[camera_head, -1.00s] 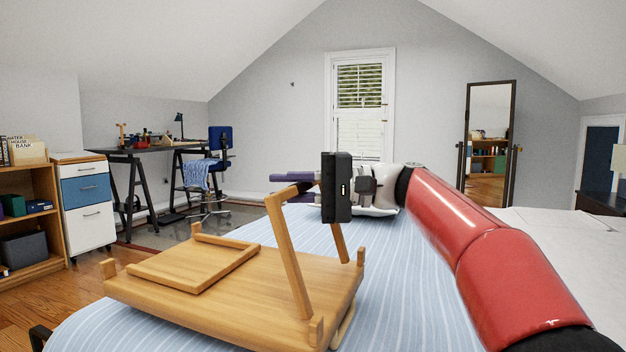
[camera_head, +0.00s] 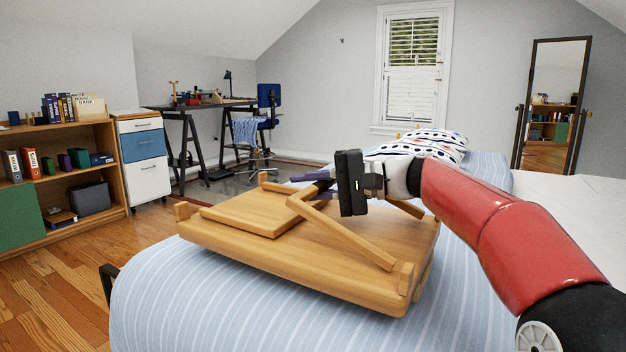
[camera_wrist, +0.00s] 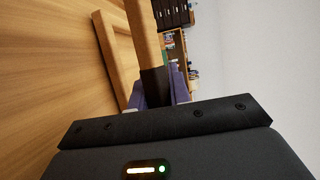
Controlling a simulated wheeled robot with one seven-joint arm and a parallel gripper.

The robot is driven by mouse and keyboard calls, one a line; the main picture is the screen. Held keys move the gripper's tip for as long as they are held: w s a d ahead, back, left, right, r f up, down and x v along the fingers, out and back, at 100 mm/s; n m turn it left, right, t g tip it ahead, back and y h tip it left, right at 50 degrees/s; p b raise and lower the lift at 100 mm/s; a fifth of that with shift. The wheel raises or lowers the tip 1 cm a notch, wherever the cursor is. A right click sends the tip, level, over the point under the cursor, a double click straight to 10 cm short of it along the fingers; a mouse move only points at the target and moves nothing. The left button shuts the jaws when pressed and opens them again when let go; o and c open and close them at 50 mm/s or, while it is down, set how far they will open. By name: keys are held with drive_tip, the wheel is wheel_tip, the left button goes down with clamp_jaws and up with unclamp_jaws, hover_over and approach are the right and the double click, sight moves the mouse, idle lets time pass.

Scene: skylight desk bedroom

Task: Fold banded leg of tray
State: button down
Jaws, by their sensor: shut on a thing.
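The wooden tray (camera_head: 330,270) lies underside up on the striped bed. Its leg, a wooden frame (camera_head: 340,232) hinged near the tray's right end, leans low to the left over the underside. My gripper (camera_head: 316,184) is at the leg's raised crossbar, with its purple fingers pointing left. In the wrist view, my gripper (camera_wrist: 158,92) is shut on the crossbar at a dark band (camera_wrist: 154,84), with a finger on either side. The tray's wooden underside (camera_wrist: 50,80) fills the left of that view. My gripper body hides part of the leg's far side in the head view.
The striped bed (camera_head: 190,310) extends around the tray, with patterned pillows (camera_head: 425,145) behind my arm. A bookshelf (camera_head: 75,190) and a drawer cabinet (camera_head: 142,160) stand at the left. Wood floor (camera_head: 60,285) is open before them. A standing mirror (camera_head: 550,105) is at the right.

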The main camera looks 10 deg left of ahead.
drive_tip(key=shift+a+f, duration=0.15)
drive_tip(key=shift+f, duration=0.35)
drive_tip(key=c, duration=1.4)
unclamp_jaws()
drive_tip(key=d, duration=0.5)
drive_tip(key=d+r, duration=0.1)
drive_tip(key=d, duration=0.1)
drive_tip(key=shift+w+d, duration=0.1)
drive_tip(key=shift+d, duration=0.3)
